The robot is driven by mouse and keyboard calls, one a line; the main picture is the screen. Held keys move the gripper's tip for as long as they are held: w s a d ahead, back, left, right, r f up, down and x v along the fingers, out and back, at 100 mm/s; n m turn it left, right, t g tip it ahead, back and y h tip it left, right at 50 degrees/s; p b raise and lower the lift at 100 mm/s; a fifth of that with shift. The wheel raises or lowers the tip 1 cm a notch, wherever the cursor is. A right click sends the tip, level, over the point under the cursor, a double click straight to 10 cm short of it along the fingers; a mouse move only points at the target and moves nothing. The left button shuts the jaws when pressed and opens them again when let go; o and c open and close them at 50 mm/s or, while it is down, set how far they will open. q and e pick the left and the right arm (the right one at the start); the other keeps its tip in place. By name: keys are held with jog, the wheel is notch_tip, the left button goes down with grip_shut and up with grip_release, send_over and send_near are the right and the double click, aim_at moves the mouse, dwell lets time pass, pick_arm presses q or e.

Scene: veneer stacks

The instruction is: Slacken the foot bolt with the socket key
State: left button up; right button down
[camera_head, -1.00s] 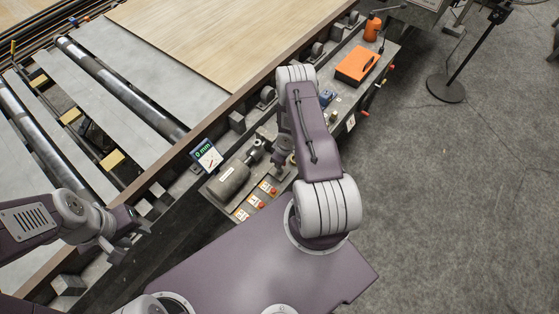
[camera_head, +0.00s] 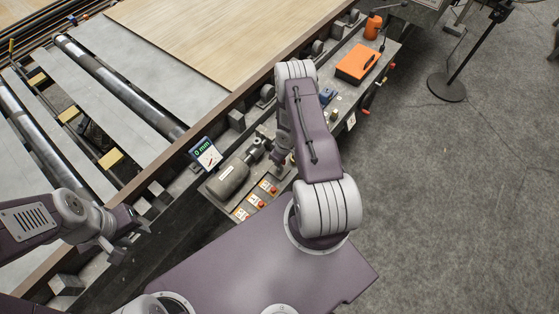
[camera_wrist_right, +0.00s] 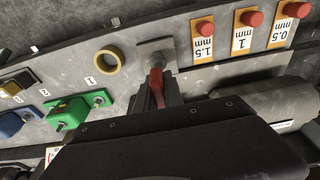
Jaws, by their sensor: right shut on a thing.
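My right gripper (camera_wrist_right: 157,97) is shut on a red-handled tool, likely the socket key (camera_wrist_right: 157,82). The tool's far end meets a grey metal piece (camera_wrist_right: 155,50) on the bench; whether this is the foot bolt I cannot tell. In the head view my right gripper (camera_head: 280,165) is mostly hidden by its own arm, beside a grey motor (camera_head: 228,180). The motor also shows at the lower right of the wrist view (camera_wrist_right: 275,100). My left gripper (camera_head: 128,234) is open and empty, low at the left beside the roller table.
Red knobs with orange labels (camera_head: 265,187) line the bench edge. A 0 mm display (camera_head: 206,154) stands behind the motor. An orange case (camera_head: 357,65) is farther back.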

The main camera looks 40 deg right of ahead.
jog(key=shift+r+p, duration=1.15)
jog(key=shift+r, duration=0.15)
dwell(1.2)
notch_tip(320, 180, up, 5)
jog(key=p, duration=0.4)
jog(key=shift+p, duration=0.3)
jog(key=shift+f, duration=0.1)
